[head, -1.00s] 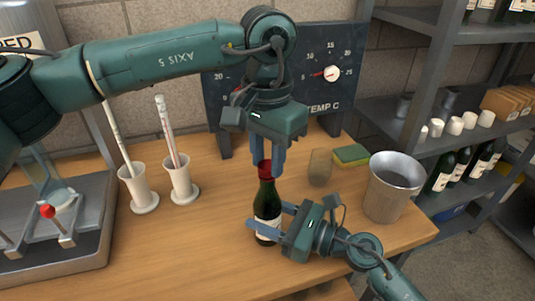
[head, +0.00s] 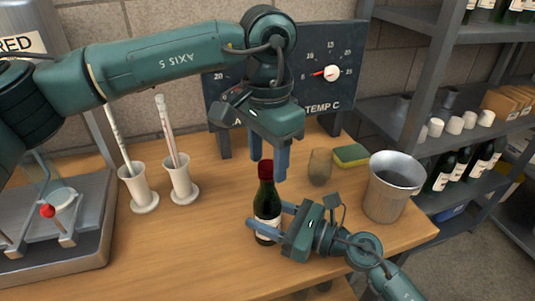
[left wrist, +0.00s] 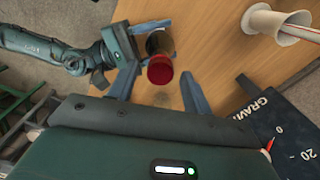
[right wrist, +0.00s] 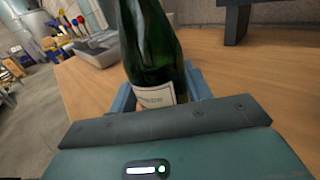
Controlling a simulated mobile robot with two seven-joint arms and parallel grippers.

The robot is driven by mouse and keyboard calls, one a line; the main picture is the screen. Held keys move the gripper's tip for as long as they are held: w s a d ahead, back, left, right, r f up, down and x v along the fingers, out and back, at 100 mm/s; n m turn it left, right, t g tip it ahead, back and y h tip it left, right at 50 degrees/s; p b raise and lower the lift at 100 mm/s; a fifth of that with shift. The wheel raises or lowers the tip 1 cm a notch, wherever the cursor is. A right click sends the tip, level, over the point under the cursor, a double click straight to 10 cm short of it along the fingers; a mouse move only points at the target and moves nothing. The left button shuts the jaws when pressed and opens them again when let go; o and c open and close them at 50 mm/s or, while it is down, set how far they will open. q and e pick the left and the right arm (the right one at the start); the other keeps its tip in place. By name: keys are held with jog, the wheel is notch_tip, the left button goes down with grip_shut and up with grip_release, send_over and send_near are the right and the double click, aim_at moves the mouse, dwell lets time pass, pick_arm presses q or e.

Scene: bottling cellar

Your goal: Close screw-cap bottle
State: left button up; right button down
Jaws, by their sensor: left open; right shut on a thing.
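A dark green bottle (head: 267,199) with a pale label stands upright on the wooden table. A red cap (head: 265,168) sits on its neck; whether it is tight I cannot tell. My right gripper (head: 266,221) is shut around the bottle's lower body. The right wrist view shows the bottle (right wrist: 150,50) between its fingers. My left gripper (head: 269,163) is open, fingers pointing down, at and just above the cap's height. In the left wrist view the red cap (left wrist: 161,69) lies between its two spread fingers, apart from both.
A metal bucket (head: 391,188), a small glass (head: 319,167) and a sponge (head: 351,155) stand to the right of the bottle. Two white holders (head: 180,180) with tubes stand left. A temperature panel (head: 310,75) rises behind.

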pick_arm(q)
jog(key=shift+r, duration=2.3)
jog(key=shift+c, duration=0.3)
